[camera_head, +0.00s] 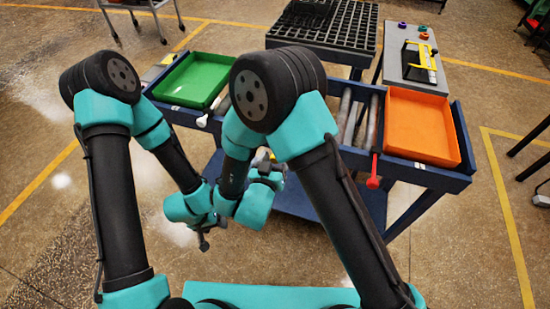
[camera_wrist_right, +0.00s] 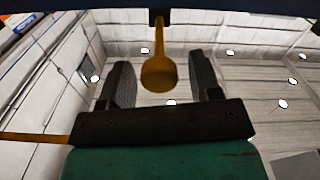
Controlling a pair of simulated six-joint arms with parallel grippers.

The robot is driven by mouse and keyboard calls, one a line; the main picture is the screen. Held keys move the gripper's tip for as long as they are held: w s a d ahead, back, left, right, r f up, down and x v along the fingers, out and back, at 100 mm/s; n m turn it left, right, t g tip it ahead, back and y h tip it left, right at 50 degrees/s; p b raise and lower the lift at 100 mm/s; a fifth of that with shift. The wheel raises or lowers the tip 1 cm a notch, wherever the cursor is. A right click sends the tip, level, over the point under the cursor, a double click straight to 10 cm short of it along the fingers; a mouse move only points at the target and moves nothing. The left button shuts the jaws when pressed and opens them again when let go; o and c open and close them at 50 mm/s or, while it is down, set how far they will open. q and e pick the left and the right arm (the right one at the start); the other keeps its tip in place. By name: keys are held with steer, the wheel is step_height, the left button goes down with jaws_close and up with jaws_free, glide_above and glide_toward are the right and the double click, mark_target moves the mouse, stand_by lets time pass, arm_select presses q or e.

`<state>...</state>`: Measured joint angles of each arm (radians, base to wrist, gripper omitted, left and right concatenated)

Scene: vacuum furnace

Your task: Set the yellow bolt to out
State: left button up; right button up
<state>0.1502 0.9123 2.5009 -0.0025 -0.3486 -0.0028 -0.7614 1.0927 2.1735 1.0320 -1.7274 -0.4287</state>
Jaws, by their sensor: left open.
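The yellow bolt (camera_wrist_right: 158,72) shows in the right wrist view as a dull yellow rod with a rounded end, coming from a dark edge at the top. My right gripper (camera_wrist_right: 162,82) is open, with one finger on each side of the rounded end and visible gaps between. In the head view my right gripper (camera_head: 267,162) is at the front of the blue cart, partly hidden by its own arm. I cannot make out the bolt there. My left gripper (camera_head: 203,240) is open and empty, low in front of the cart, away from the bolt.
The blue cart (camera_head: 425,178) carries a green tray (camera_head: 195,80), rollers (camera_head: 347,112) and an orange tray (camera_head: 420,125). A red-ended handle (camera_head: 373,180) and a white-ended handle (camera_head: 203,121) stick out at its front. A grey side table (camera_head: 447,45) holds a yellow-handled fixture (camera_head: 427,62).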

stand_by(0.3)
steer(key=v, duration=1.2)
steer(key=shift+w+d, duration=0.1)
steer(key=x, duration=1.2)
steer(key=shift+s, duration=0.2)
stand_by(1.6)
